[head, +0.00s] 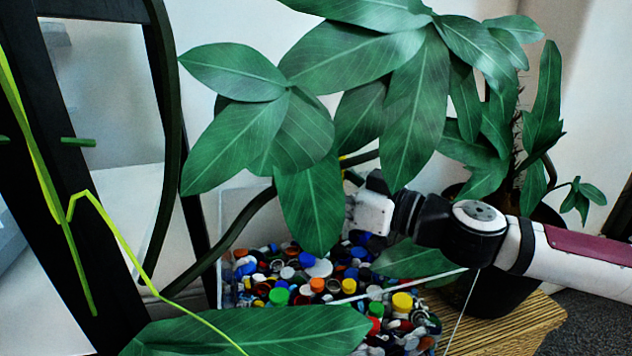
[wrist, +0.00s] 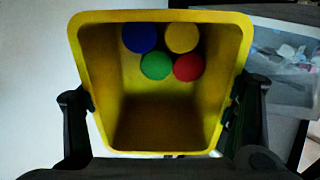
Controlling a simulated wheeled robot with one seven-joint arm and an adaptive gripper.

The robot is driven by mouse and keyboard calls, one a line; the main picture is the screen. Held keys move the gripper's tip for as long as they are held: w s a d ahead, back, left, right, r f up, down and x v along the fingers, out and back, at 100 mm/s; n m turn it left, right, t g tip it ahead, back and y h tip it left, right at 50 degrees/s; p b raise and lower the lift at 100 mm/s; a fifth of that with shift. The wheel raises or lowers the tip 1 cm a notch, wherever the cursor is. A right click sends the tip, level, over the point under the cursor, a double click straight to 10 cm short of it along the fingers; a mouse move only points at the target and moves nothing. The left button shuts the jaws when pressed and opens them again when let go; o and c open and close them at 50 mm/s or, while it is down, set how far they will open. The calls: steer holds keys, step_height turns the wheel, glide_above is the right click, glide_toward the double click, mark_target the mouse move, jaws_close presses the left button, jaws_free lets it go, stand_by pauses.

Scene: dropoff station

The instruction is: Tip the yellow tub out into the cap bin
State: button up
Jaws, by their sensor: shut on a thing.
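The yellow tub (wrist: 90,60) fills the middle of the wrist view, its open mouth towards the camera. Several round caps, blue, yellow, green and red (wrist: 188,67), lie inside it near the upper edge of the picture. My gripper (wrist: 162,95) is shut on the tub, one finger at each side wall. In the head view my gripper (head: 370,208) is beside and above the far side of the cap bin, partly behind leaves. The tub is mostly or wholly hidden by leaves there. The clear-walled cap bin (head: 228,208) holds a heap of mixed coloured caps.
A large leafy plant (head: 410,90) in a dark pot hangs over the bin and blocks much of the head view. A dark frame (head: 75,150) stands at the left. A woven surface (head: 515,325) lies at the lower right. A blurred clear container (wrist: 290,70) shows in the wrist view.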

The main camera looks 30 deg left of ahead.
steer(key=d, duration=0.1)
steer(key=d+y, duration=0.1)
steer(key=w+d+y, duration=0.1)
steer(key=shift+d+f, duration=0.35)
steer(key=shift+f, duration=0.15)
stand_by(0.6)
step_height(320, 180, up, 9)
steer(key=p, duration=0.5)
steer(key=shift+r, duration=0.2)
steer(key=shift+r+p, duration=0.1)
steer(key=shift+p, duration=0.25)
